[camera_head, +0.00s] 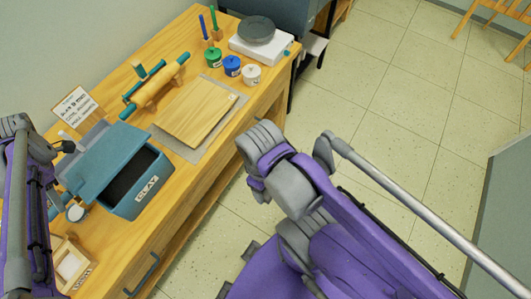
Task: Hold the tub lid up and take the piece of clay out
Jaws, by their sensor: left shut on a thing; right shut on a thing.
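The blue-grey tub (148,198), labelled CLAY, stands on the wooden table with its lid (98,158) raised and tilted over the left side. The part of its inside that shows is dark, and I see no clay there. My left gripper (67,190) is at the lid's left edge, partly hidden, and is shut on the lid. My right arm reaches in from the lower right and bends right of the table. Its gripper does not show, and neither does the piece of clay.
A wooden board (196,110) lies on a grey mat behind the tub. A rolling pin (157,84), several small paint pots (232,66) and a scale (261,42) stand farther back. A small wooden box (70,265) is at the front left.

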